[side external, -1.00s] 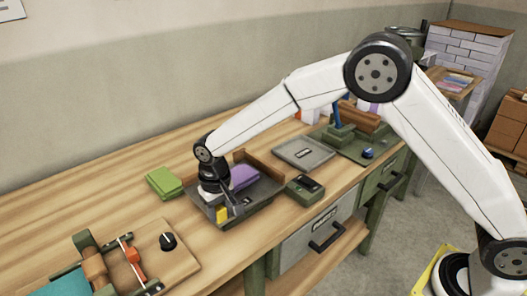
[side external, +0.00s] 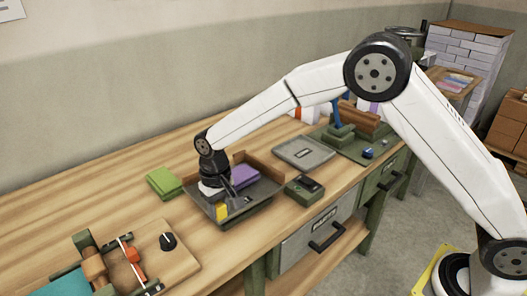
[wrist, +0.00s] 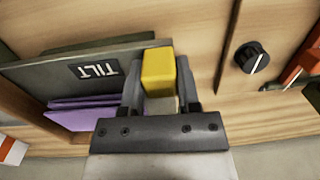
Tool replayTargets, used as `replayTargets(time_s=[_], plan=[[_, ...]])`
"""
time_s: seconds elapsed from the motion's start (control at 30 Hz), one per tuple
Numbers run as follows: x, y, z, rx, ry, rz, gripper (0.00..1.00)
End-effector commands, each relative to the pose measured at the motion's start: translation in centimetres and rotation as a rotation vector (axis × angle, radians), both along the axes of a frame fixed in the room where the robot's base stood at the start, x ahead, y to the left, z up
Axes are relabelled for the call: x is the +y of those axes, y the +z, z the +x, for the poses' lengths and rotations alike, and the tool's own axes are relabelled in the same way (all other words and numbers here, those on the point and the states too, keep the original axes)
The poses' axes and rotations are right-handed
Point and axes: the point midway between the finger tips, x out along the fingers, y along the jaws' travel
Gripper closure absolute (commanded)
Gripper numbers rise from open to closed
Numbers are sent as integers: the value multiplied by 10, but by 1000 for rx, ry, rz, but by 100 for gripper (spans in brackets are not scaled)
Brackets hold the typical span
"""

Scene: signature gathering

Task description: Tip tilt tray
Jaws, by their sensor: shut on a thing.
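The tilt tray (side external: 263,191) is a shallow dark grey tray with a brown back wall, on the bench in the side view. A purple stack (side external: 243,175) lies in it. In the wrist view the tray's wall (wrist: 40,75) carries a TILT label, and the purple stack (wrist: 85,114) shows beside it. My gripper (side external: 228,197) is at the tray's near left end, pointing down. It is shut on the tray's yellow handle (side external: 221,211). In the wrist view the yellow handle (wrist: 158,70) sits between the fingers of my gripper (wrist: 160,95). The tray's near left end looks slightly raised.
A green stack (side external: 165,182) lies left of the tray. A wooden board with a black knob (side external: 168,241) is at the near left. A dark green box (side external: 304,187) and a flat grey plate (side external: 305,152) are to the right. Bare bench lies behind the tray.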

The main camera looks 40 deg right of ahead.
Motion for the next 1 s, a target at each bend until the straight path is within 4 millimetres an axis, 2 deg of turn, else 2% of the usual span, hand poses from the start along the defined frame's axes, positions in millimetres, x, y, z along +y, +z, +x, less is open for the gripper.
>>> replayTargets(time_s=[0.3, 0.73, 0.77, 0.8, 0.87, 1.0], plan=[[-9, 19, 9, 126, -5, 126, 100], [-10, 24, 10, 152, -2, 158, 100], [-10, 24, 11, 152, -3, 158, 52], [-10, 25, 11, 151, -2, 158, 40], [-10, 24, 10, 151, -2, 158, 24], [-10, 24, 10, 152, -1, 157, 24]])
